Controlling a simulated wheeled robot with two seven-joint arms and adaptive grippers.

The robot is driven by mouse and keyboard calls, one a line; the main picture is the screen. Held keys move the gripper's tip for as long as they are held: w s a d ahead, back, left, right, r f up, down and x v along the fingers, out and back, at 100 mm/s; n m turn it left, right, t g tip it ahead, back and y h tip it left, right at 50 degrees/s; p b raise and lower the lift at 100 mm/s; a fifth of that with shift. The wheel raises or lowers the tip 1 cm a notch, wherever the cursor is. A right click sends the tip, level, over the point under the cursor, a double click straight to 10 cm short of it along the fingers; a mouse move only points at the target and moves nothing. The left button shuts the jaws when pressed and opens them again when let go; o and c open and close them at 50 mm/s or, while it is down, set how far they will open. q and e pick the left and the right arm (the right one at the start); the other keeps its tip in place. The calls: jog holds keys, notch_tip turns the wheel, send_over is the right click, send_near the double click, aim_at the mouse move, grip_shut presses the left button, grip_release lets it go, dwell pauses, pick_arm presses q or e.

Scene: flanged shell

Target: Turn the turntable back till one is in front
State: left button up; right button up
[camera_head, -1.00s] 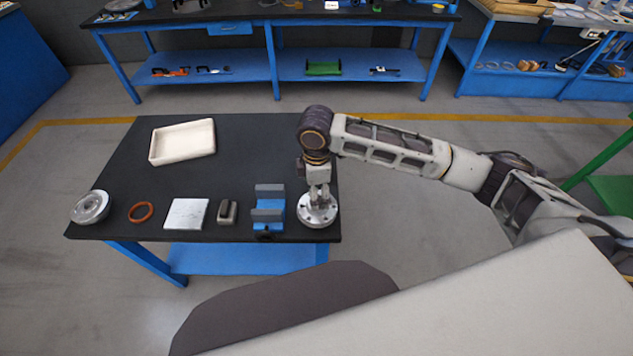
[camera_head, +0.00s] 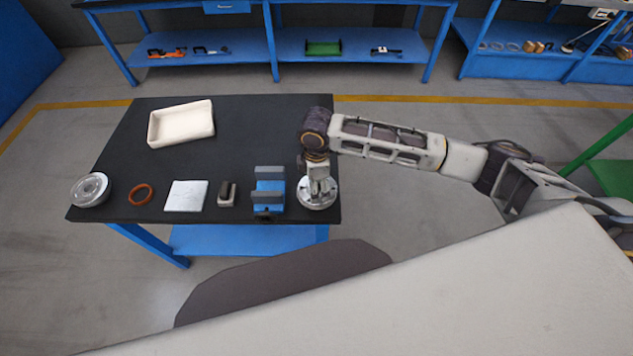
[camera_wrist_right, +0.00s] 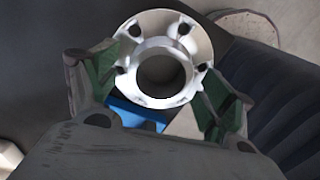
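A silver flanged metal part (camera_head: 318,194) is at the table's front right corner; whether a turntable is under it I cannot tell. In the right wrist view the flange (camera_wrist_right: 165,60) shows as a ring with a central bore and several dark bolt holes. No number one is readable. My right gripper (camera_head: 318,186) points down over it. In the wrist view its green-padded fingers (camera_wrist_right: 158,85) are spread wide on either side of the flange; contact is not clear. A second round silver part (camera_head: 90,190) sits at the table's front left corner. My left gripper is not in view.
Along the front of the dark table (camera_head: 240,130) are an orange ring (camera_head: 141,194), a pale square plate (camera_head: 186,196), a small grey block (camera_head: 227,194) and a blue vise-like fixture (camera_head: 269,193). A cream tray (camera_head: 181,124) sits at the back left. The back middle is clear.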

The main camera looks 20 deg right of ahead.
grip_shut()
dwell(0.3)
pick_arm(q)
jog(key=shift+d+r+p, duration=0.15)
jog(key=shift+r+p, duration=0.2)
pick_arm(e)
jog(key=shift+m+p, duration=0.4)
pick_arm(q)
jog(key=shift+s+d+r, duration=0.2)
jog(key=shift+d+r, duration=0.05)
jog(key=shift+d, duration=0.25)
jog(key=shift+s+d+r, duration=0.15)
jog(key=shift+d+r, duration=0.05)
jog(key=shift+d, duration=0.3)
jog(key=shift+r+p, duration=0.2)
jog(key=shift+p, duration=0.1)
